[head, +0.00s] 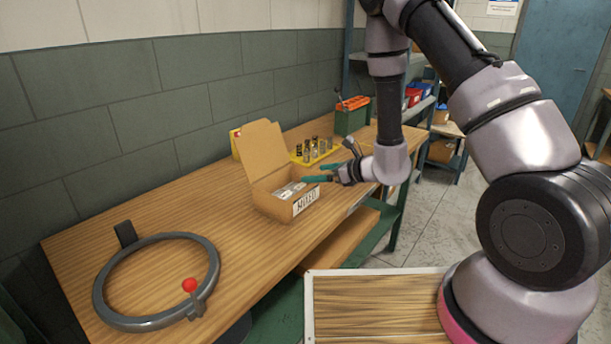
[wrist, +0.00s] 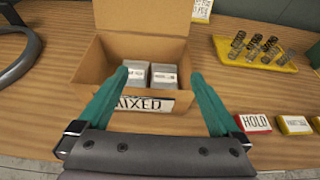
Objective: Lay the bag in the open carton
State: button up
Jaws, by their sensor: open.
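The open carton (head: 280,205) stands on the wooden bench with its lid flap (wrist: 145,18) raised at the back and a "MIXED" label on its front. In the wrist view, two grey packets with white labels, a left one (wrist: 136,76) and a right one (wrist: 164,76), lie side by side inside; they look like bags. Their lower ends are hidden by the carton's front wall. My gripper (wrist: 159,76) is open, its teal fingers apart on either side of the packets in the picture. In the head view my gripper (head: 328,172) is at the carton's right side. Nothing shows between the fingers' grip.
A yellow tray (wrist: 245,60) of several springs stands right of the carton. A red box marked "HOLD" (wrist: 254,123) and a yellow box (wrist: 295,125) lie nearer. A grey ring with a red knob (head: 190,285) occupies the bench's near end. Bench between ring and carton is clear.

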jog(key=s+d+r+n+g+y, duration=0.1)
jog(key=s+r+n+g, duration=0.2)
jog(key=s+r+n, duration=0.6)
jog(key=s+r+n+g+y, duration=0.15)
jog(key=s+r+g, duration=0.25)
jog(key=r, duration=0.9)
jog(key=s+d+r+n+t+h, duration=0.3)
jog(key=s+d+r+n+h, duration=0.2)
jog(key=d, duration=0.4)
jog(key=s+d+r+n+t+h, duration=0.2)
jog(key=s+d+r+n+h, duration=0.3)
jog(key=d, duration=0.5)
notch_tip(320, 180, up, 2)
jog(key=shift+s+d+r+n+t+h, duration=0.25)
jog(key=shift+s+n+t+h, duration=0.2)
jog(key=shift+h, duration=0.2)
